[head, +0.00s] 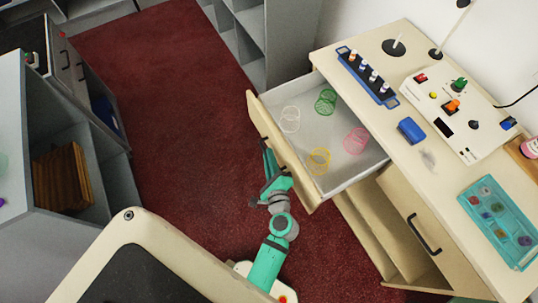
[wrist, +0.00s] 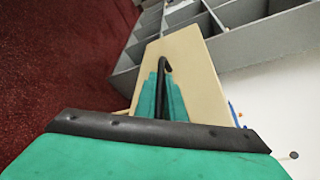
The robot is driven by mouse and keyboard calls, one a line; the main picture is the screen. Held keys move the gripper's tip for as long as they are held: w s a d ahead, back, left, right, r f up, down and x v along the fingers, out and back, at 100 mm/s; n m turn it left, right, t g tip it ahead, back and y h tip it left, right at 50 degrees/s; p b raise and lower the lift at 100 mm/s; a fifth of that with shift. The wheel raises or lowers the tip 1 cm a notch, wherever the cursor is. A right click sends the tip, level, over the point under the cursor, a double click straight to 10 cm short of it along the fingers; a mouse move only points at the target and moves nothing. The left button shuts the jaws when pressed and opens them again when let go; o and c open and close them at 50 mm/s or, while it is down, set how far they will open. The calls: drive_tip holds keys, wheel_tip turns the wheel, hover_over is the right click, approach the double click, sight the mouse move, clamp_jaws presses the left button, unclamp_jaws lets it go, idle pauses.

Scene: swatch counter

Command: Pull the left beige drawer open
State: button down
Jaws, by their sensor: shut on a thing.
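The left beige drawer (head: 282,158) stands pulled well out of the beige counter in the head view. Its grey inside shows, with a white, a green, a pink and a yellow wire-like ring or basket in it. My teal gripper (head: 268,165) is at the drawer's front, on the aisle side. In the wrist view the beige drawer front (wrist: 192,72) lies ahead, and my gripper's fingers (wrist: 162,95) are shut on its black bar handle (wrist: 165,68). In the head view my gripper mostly hides the handle.
The counter top (head: 420,160) holds a blue rack (head: 367,77), a blue block (head: 411,130), a control panel (head: 460,115) and a teal tray (head: 497,220). A second beige door (head: 420,215) with a black handle is to the right. Red carpet (head: 170,100) is clear on the left.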

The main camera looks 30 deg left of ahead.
drive_tip(key=c, duration=2.1)
unclamp_jaws()
drive_tip(key=v, duration=1)
drive_tip(key=shift+s+d+r, duration=0.1)
drive_tip(key=shift+s+d, duration=0.15)
